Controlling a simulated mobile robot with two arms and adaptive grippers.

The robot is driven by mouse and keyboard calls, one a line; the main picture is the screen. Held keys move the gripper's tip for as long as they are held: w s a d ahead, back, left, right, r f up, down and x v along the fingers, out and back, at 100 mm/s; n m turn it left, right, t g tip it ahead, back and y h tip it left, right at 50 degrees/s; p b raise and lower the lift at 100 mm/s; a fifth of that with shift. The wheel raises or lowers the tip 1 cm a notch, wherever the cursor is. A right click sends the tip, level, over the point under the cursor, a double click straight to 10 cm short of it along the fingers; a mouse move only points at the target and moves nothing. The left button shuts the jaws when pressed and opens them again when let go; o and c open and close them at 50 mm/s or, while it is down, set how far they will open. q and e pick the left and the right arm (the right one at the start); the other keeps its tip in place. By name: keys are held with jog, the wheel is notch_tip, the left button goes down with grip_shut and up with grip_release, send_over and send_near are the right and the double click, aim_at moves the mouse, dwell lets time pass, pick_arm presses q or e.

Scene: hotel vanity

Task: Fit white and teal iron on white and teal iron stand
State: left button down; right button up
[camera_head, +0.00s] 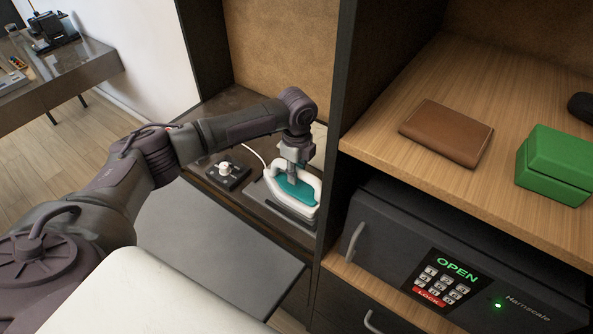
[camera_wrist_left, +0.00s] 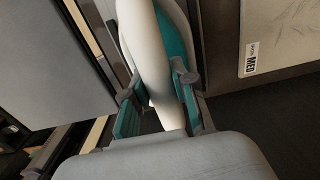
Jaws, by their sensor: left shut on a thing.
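The white and teal iron (camera_head: 293,189) is in the vanity recess in the head view, directly under my left gripper (camera_head: 292,178). In the left wrist view, the iron's white handle (camera_wrist_left: 146,45) runs between the two fingers of my left gripper (camera_wrist_left: 158,92), which is shut on it. A grey, flat stand-like base (camera_head: 258,198) shows under and beside the iron. I cannot tell whether the iron touches it or is held just above, and the iron and gripper hide part of it. My right gripper is not in view.
A small dark block with a white knob (camera_head: 226,170) stands left of the iron, near a white cord. The dark cabinet panel (camera_head: 338,150) rises close on the right. A brown wallet (camera_head: 446,132) and green box (camera_head: 556,165) lie on the shelf above the safe (camera_head: 470,265).

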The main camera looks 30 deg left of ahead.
pick_arm(q)
jog(key=shift+w+f, duration=0.1)
jog(key=shift+f, duration=0.4)
dwell(0.4)
jog(key=c, duration=0.9)
grip_release()
jog(key=shift+c, duration=0.2)
jog(key=shift+o, duration=0.4)
jog(key=shift+s+f, duration=0.15)
jog(key=shift+s, duration=0.05)
notch_tip(320, 180, up, 12)
jog(key=shift+r, duration=0.15)
